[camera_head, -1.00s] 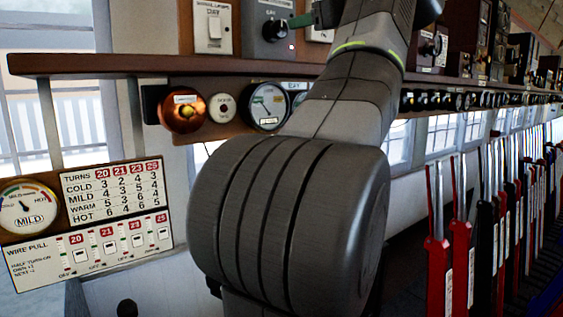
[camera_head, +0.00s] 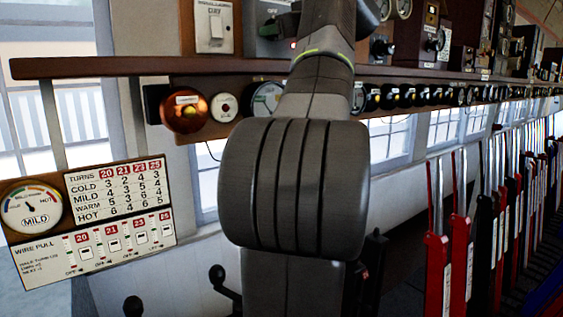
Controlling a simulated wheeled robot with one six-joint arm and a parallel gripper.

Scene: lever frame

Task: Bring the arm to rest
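My arm (camera_head: 318,90) stands nearly upright in the middle of the head view. It is grey, with a large ribbed joint low down and a green ring higher up. Its upper part runs in front of the instrument shelf and out over the top edge. I cannot make out my gripper in this view, so its fingers and anything in them are unseen.
A wooden shelf (camera_head: 120,67) with boxes and switches crosses behind my arm. A copper bell (camera_head: 184,111) and dials hang below it. A wire-pull board (camera_head: 92,222) is at left. A row of red, black and blue levers (camera_head: 437,262) fills the right.

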